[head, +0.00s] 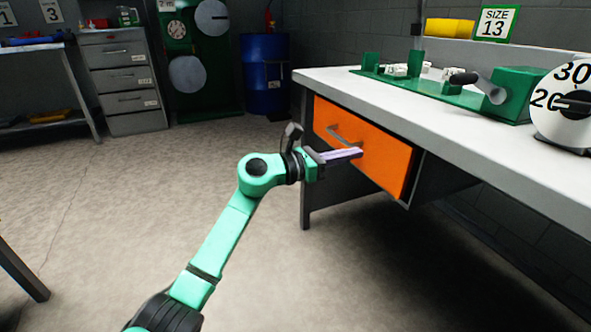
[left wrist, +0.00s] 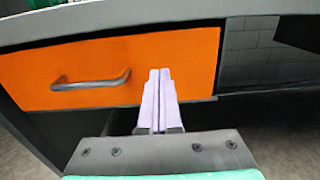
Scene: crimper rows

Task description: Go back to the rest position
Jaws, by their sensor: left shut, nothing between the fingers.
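My left gripper (head: 343,155) is in the middle of the head view, with its arm coming up from the bottom left. Its pale fingers are together and empty, pointing at the orange drawer (head: 385,162) under the bench. In the left wrist view the fingers (left wrist: 160,98) overlap the drawer front (left wrist: 185,55), to the right of its grey handle (left wrist: 92,82). The fingers are not on the handle. I cannot tell whether they touch the drawer front. The drawer looks shut or nearly so. My right gripper is not in view.
The white bench (head: 450,120) fills the right side, bearing a green fixture (head: 440,92) and a round dial (head: 568,102). Grey drawers (head: 122,85), a blue barrel (head: 265,75) and a green machine stand at the back. The floor (head: 100,200) to the left is mostly clear.

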